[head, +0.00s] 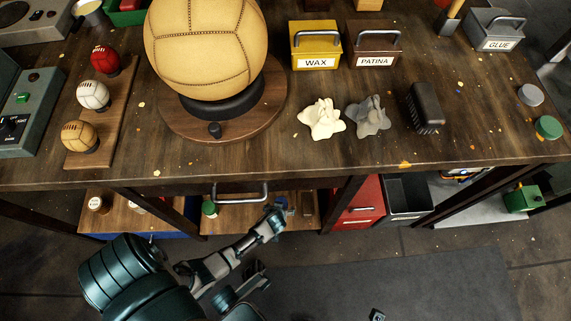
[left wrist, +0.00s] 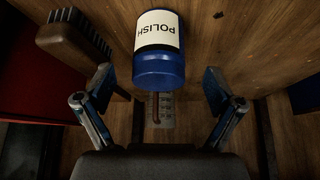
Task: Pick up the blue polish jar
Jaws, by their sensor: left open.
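The blue polish jar (left wrist: 158,68) has a white label reading POLISH, upside down in the left wrist view. It stands on a wooden surface. In the head view it shows small on the lower wooden tray (head: 235,217), a blue shape (head: 281,202) just beyond my left gripper (head: 272,222). In the left wrist view my left gripper (left wrist: 158,92) is open and empty, with a finger on each side below the jar. I cannot tell if they touch it. A small dark piece (head: 377,315) at the bottom edge may be my right gripper's tip.
A dark brush (left wrist: 82,36) lies left of the jar in the left wrist view; another blue item (left wrist: 304,95) is at right. A metal handle (head: 240,192) crosses the tray near a green-capped bottle (head: 209,208). The workbench edge (head: 330,176) overhangs. A red drawer (head: 360,205) is right.

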